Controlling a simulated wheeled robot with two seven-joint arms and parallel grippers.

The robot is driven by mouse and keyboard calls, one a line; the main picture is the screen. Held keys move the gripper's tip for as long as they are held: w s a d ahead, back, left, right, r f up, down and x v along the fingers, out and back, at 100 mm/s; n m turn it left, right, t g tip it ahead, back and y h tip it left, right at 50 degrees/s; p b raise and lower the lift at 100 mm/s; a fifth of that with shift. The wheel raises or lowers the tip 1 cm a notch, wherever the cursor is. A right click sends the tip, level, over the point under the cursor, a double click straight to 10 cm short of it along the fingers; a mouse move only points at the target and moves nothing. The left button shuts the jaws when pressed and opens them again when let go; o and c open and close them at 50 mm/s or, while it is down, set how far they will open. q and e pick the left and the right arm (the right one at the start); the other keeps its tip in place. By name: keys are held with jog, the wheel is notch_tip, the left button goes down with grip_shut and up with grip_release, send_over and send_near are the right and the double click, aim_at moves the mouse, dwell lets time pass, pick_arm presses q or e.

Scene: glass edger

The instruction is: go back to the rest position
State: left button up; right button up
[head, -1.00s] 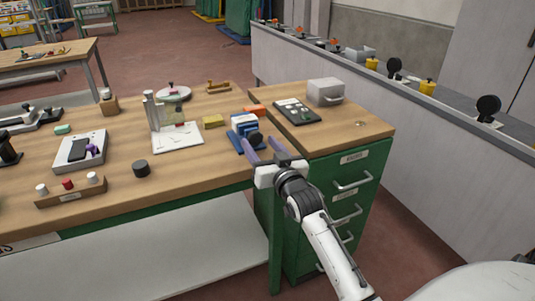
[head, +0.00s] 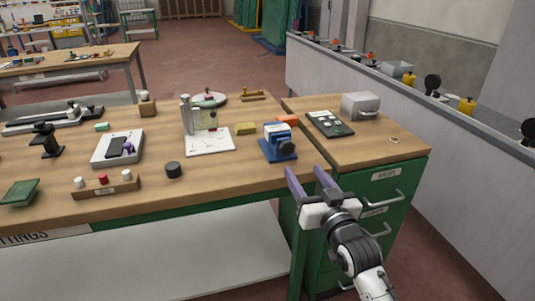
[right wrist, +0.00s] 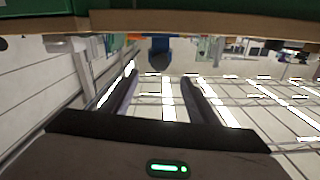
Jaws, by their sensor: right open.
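My right gripper (head: 309,184) is open and empty, with two purple fingers. In the head view it is in front of the workbench's front edge, near the green drawer cabinet (head: 385,200). Behind its fingertips a blue device with a dark round knob (head: 279,143) stands on the workbench (head: 225,175), apart from the gripper. In the right wrist view the fingers (right wrist: 160,85) are spread with nothing between them, and the bench edge (right wrist: 200,28) crosses the top. My left gripper is not in view.
A keypad (head: 330,124) and a grey box (head: 360,105) sit on the cabinet. Floor shows right of the cabinet.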

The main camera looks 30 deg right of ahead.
jog(key=s+a+f+n+g+y, duration=0.2)
jog(key=s+a+f, duration=0.25)
jog(key=f, duration=0.45)
jog(key=s+a+f+n+g+y, duration=0.2)
jog(key=s+a+f, duration=0.3)
jog(key=f, duration=0.4)
jog(key=s+a+f+n+g+y, duration=0.2)
jog(key=s+a+f+g, duration=0.3)
jog(key=s+a+f, duration=0.6)
jog(key=s+f, duration=0.2)
jog(key=s, duration=0.1)
jog(key=shift+s+f, duration=0.2)
jog(key=shift+s, duration=0.1)
